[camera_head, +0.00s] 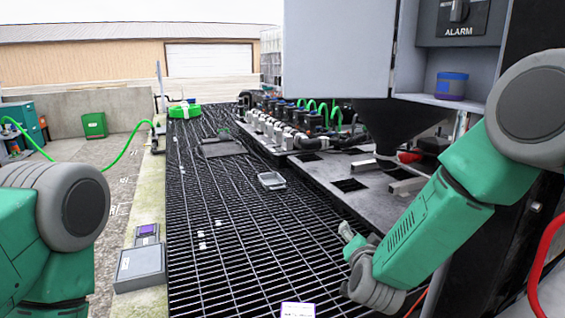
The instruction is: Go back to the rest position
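My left arm shows at the left edge as a green link with a grey joint; its gripper is outside the picture. My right arm comes in from the right, bent at a grey elbow, with its green forearm pointing down and left over the grating. A small grey part, perhaps of my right gripper (347,233), sticks up beside the grey wrist. Its fingers are mostly hidden, so I cannot tell whether it is open or shut. No held object shows at either arm.
A grey cabinet marked ALARM (459,20) stands close at right, with a blue and purple jar (451,86) on its shelf. A dark hopper (405,125) hangs below. A clear tray (271,181) lies on the black grating (225,225). A grey box (140,267) sits at left.

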